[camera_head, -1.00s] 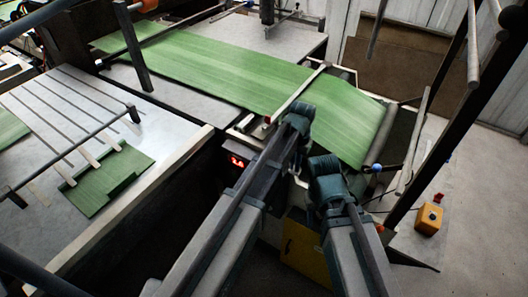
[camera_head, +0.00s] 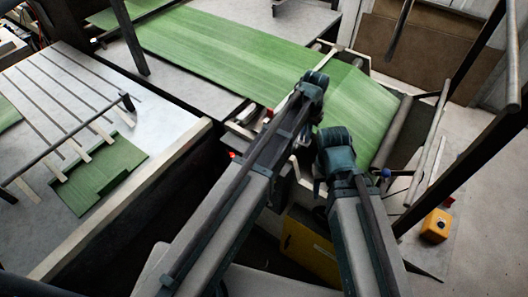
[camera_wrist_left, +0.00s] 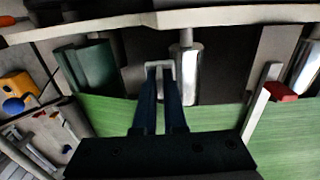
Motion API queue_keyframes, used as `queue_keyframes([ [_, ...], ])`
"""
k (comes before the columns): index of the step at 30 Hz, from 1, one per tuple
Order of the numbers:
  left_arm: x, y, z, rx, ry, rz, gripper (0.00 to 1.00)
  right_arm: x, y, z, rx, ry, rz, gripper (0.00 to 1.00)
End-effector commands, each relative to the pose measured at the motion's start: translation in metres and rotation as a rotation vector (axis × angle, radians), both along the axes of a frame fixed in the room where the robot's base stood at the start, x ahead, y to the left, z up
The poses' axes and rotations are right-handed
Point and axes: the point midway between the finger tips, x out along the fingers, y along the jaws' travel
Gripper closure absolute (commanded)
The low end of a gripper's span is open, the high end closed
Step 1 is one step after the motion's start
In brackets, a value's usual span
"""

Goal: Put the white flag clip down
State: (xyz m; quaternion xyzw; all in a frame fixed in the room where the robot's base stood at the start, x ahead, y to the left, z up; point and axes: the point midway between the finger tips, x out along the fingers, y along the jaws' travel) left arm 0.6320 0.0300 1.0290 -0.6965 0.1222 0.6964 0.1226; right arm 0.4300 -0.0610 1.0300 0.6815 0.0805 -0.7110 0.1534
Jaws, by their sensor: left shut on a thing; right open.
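My left gripper (camera_wrist_left: 160,82) is shut on a small pale U-shaped piece, the white flag clip (camera_wrist_left: 159,64), at its fingertips in the left wrist view. In the head view my left gripper (camera_head: 314,84) is over the green sheet's near edge, and the clip is hidden there. The green sheet (camera_head: 230,55) runs across the machine and down over its right end; it also shows below the fingers in the left wrist view (camera_wrist_left: 215,117). My right gripper (camera_head: 336,146) is lower, near the machine's side, open; its fingertips are hidden behind it.
A metal roller (camera_wrist_left: 187,72) and a pale crossbar (camera_wrist_left: 200,17) lie just beyond the clip. A red block (camera_wrist_left: 281,91) sits on a pale bar to the right. A yellow box (camera_head: 435,225) is at right.

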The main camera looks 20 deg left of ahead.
Motion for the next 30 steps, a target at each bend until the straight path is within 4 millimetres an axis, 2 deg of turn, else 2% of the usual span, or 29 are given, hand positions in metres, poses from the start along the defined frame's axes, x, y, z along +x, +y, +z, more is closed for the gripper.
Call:
queue_keyframes([
  [1, -0.008, 0.012, -0.002, 0.0, 0.0, 0.004, 1.0, 0.0, 0.0, -0.002, 0.0, 0.0, 0.0, 0.5],
  [9, -0.036, 0.075, -0.009, 0.0, 0.0, 0.005, 1.0, 0.0, 0.0, -0.009, 0.0, 0.0, 0.0, 0.5],
  [15, -0.05, 0.11, -0.012, 0.0, 0.0, 0.002, 1.0, 0.0, 0.0, -0.012, 0.0, 0.0, 0.0, 0.5],
  [19, -0.054, 0.12, -0.013, 0.0, 0.0, 0.001, 1.0, 0.0, 0.0, -0.013, 0.0, 0.0, 0.0, 0.5],
  [26, -0.055, 0.124, -0.013, 0.0, 0.0, 0.0, 1.0, 0.0, 0.0, -0.013, 0.0, 0.0, -0.001, 0.5],
  [30, -0.061, 0.134, -0.014, 0.0, 0.0, 0.003, 1.0, 0.0, 0.0, -0.014, 0.0, 0.0, -0.001, 0.5],
])
